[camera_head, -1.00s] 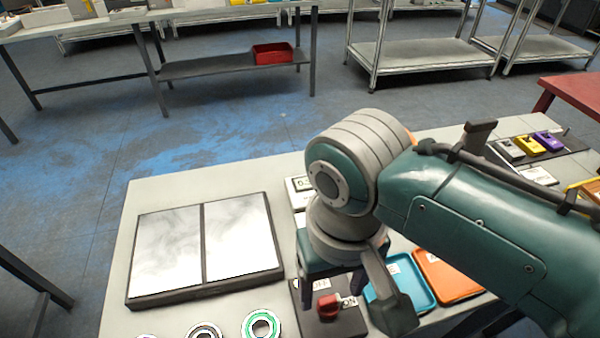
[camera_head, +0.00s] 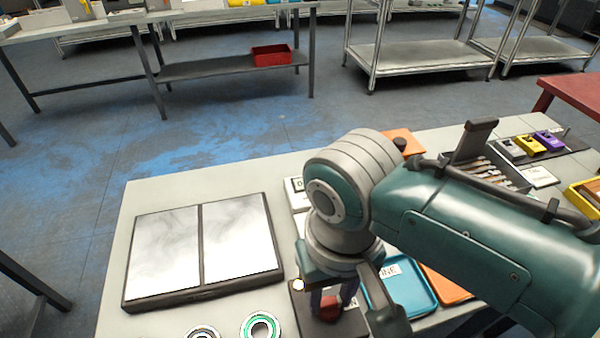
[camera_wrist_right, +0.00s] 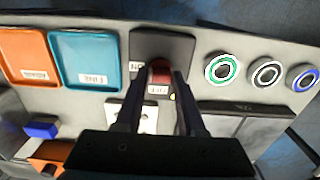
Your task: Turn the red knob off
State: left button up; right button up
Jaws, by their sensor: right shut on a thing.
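The red knob (camera_head: 327,312) sits on a dark switch plate (camera_head: 353,325) at the front of the table, partly hidden by my gripper in the head view. In the right wrist view the red knob (camera_wrist_right: 160,70) is between the two fingers, with an ON label to its left and an OFF label (camera_wrist_right: 158,89) just below it. My right gripper (camera_head: 332,302) reaches down from above and is shut on the knob; its fingers also show in the right wrist view (camera_wrist_right: 160,80). My left gripper is not in view.
A blue tray (camera_head: 416,281) and an orange tray (camera_head: 447,287) lie right of the plate. Several ringed round parts, one green (camera_head: 260,326), lie to its left. A dark-framed two-pane panel (camera_head: 203,250) lies further left. Yellow and purple boxes stand at the far right.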

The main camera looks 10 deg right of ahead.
grip_shut()
jog(key=shift+n, duration=0.3)
jog(key=n+p, duration=0.1)
jog(key=n, duration=0.1)
jog(key=shift+r+n+p, duration=0.1)
jog(key=shift+n+p, duration=0.2)
jog(key=n+p, duration=0.1)
jog(key=n, duration=0.3)
jog(key=shift+n, duration=0.3)
jog(key=n, duration=0.5)
jog(key=shift+p, duration=0.4)
jog(key=n, duration=0.5)
